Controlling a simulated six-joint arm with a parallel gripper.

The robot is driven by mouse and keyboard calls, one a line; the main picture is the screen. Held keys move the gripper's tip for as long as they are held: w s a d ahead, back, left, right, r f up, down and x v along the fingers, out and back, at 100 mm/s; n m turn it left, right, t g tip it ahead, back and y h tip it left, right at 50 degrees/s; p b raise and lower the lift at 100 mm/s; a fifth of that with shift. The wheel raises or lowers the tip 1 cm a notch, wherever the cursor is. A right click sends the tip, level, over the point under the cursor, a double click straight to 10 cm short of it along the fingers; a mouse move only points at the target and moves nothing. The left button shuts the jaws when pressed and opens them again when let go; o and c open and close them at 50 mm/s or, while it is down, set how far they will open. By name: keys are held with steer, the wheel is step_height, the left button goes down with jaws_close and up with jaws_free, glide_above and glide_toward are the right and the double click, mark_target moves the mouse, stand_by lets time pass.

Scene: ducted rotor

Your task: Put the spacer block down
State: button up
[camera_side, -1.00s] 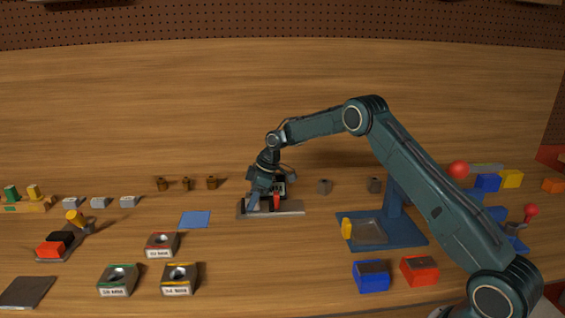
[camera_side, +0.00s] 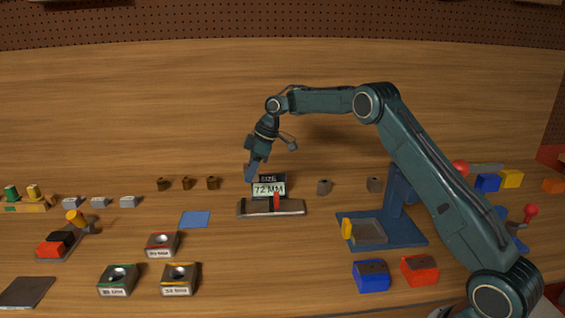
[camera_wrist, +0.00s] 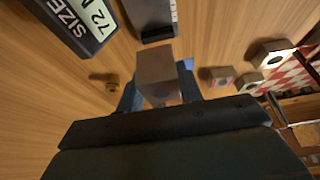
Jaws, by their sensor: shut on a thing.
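The spacer block (camera_wrist: 156,68) is a brownish-grey block between the two fingers of my gripper (camera_wrist: 160,88) in the wrist view. My gripper is shut on it. In the side view my gripper (camera_side: 250,173) hangs in the air, above and just left of the size gauge, whose display (camera_side: 268,188) reads 72 MM. The gauge's grey base (camera_side: 290,208) carries a red upright part (camera_side: 276,201). The block cannot be told apart from the fingers in the side view. A flat blue pad (camera_side: 195,219) lies left of the gauge, with nothing on it.
Three square holed blocks (camera_side: 163,244) stand front left. Several small brown pieces (camera_side: 186,184) stand along the back. Three grey blocks (camera_side: 100,202) sit at left. A blue stand (camera_side: 385,235) is at right.

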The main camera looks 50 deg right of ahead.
stand_by(0.4)
steer(key=s+d+r+m+h, duration=0.1)
steer(key=s+d+r+m, duration=0.15)
steer(key=d, duration=0.55)
steer(key=s+d+r+m, duration=0.2)
steer(key=s+d, duration=0.2)
steer(key=d, duration=0.4)
step_height(320, 180, up, 5)
steer(key=m+t+h, duration=0.1)
steer(key=m+h, duration=0.1)
steer(key=m, duration=0.3)
glide_above(345, 190)
steer(key=s, duration=0.2)
steer(key=shift+n, duration=0.25)
steer(key=f, duration=2)
steer(key=shift+w+f, duration=0.25)
steer(key=shift+f, duration=0.1)
steer(key=o, duration=1.1)
steer(key=v, duration=1.2)
steer(key=shift+s, duration=0.2)
